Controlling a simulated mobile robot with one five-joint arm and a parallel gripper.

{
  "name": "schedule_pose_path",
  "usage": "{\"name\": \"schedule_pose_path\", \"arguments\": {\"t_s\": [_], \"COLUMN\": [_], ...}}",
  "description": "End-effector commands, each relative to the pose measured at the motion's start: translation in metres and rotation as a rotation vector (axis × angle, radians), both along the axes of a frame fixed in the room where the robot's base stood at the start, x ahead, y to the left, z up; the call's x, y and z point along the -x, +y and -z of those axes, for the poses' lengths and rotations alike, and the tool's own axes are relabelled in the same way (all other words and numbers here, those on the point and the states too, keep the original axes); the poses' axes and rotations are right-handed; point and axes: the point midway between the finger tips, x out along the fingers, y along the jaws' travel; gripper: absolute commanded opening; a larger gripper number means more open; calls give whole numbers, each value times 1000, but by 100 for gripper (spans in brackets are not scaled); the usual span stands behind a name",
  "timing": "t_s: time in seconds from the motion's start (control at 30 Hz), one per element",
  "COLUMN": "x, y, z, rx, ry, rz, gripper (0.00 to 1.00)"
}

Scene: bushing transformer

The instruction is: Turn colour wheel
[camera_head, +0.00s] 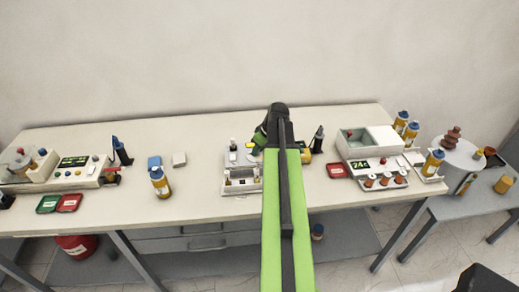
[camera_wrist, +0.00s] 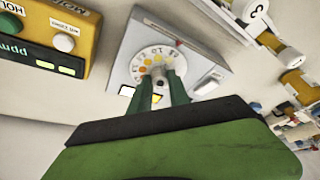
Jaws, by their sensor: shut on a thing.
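The colour wheel (camera_wrist: 154,64) is a pale round dial with coloured dots and printed marks around its edge. It sits on the face of a light grey box (camera_wrist: 135,38) in the wrist view. My gripper (camera_wrist: 161,80) reaches up to the wheel's centre with its two dark green fingers, shut on the small grey centre knob (camera_wrist: 159,71). The fingers hide the lower part of the wheel. In the head view my arm covers much of this spot, and I cannot make out the wheel there.
A yellow meter (camera_wrist: 52,28) with a dark panel is at the left of the wrist view. In the head view, the bench (camera_head: 215,205) carries a bottle (camera_head: 160,182), red and green trays, and a white unit (camera_head: 367,142) on the right.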

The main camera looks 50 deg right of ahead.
Motion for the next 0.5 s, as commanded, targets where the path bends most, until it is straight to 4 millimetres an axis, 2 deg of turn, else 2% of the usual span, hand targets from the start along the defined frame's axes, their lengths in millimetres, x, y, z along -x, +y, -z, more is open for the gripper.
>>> {"name": "schedule_pose_path", "arguments": {"t_s": [0.5], "x": [0], "y": [3], "z": [0], "rx": [2], "ry": [1], "rz": [356], "gripper": [0]}}
